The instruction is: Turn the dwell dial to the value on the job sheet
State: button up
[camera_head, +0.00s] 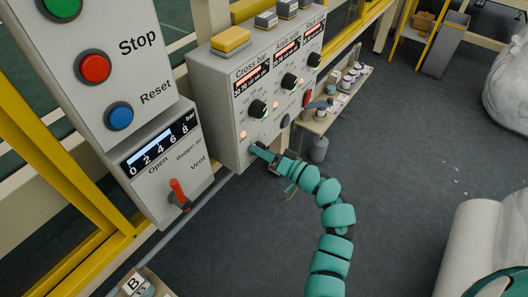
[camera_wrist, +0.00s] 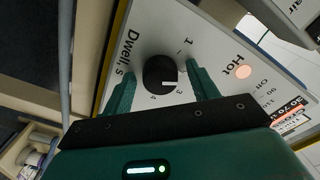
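The dwell dial (camera_wrist: 158,74) is a round black knob with a white pointer mark, on the grey panel beside the print "Dwell, s". In the wrist view, the mark points towards the lower right; figures 1, 3 and 4 show around the dial. My gripper (camera_wrist: 162,82) is open, with one teal finger on each side of the knob. I cannot tell whether the fingers touch it. No job sheet can be made out.
The control panel (camera_head: 226,110) carries other black knobs (camera_head: 258,109), red displays and lamps. Left of it are a red stop button (camera_head: 95,68), a blue reset button (camera_head: 119,116) and a red vent lever (camera_head: 179,193). A small bench (camera_head: 318,122) stands behind.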

jog(key=c, duration=0.8)
jog(key=shift+c, duration=0.2)
jog(key=shift+m, duration=0.4)
jog(key=m+p, duration=0.6)
jog(key=m, duration=0.2)
jog(key=shift+r+m, duration=0.15)
jog(key=shift+m, duration=0.45)
jog(key=o, duration=1)
jog(key=shift+c, duration=0.2)
